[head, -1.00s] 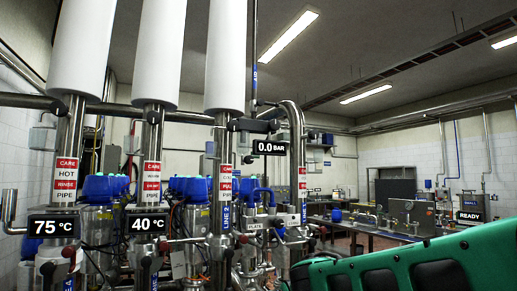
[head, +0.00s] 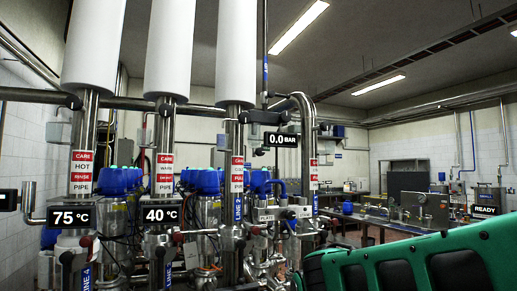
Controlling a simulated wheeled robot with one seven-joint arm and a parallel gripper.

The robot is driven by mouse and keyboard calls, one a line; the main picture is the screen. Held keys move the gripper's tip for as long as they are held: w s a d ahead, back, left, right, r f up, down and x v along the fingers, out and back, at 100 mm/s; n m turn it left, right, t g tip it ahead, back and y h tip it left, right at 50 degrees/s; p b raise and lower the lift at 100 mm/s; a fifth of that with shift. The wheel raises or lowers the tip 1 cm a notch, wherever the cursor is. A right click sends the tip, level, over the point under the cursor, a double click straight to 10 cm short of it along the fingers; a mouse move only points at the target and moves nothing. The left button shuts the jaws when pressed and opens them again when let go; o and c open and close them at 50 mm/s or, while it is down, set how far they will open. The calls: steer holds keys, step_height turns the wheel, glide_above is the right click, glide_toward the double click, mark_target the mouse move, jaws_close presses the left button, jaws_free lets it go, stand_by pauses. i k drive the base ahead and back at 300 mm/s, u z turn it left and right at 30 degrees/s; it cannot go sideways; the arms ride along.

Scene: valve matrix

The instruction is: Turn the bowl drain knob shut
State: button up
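I cannot pick out the bowl drain knob for certain in the head view. Several small knobs and handles show on the pipework, among them a dark red knob (head: 87,241) on the hot rinse pipe and another dark red knob (head: 178,238) on the warm pipe. A dark red handle (head: 323,235) shows lower right of the plate label. None of these bears a bowl drain label that I can read. My gripper is not in view.
Upright steel pipes with white sleeves (head: 165,48) stand close ahead on the left. Signs read 75 °C (head: 74,216), 40 °C (head: 166,214) and 0.0 BAR (head: 282,139). A READY sign (head: 485,210) is by the far-right counter. A green and black body fills the lower right.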

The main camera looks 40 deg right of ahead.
mark_target(261, 151)
steer(key=z, duration=2.2)
steer(key=k, duration=1.15)
steer(key=u, duration=1)
steer(key=i, duration=1)
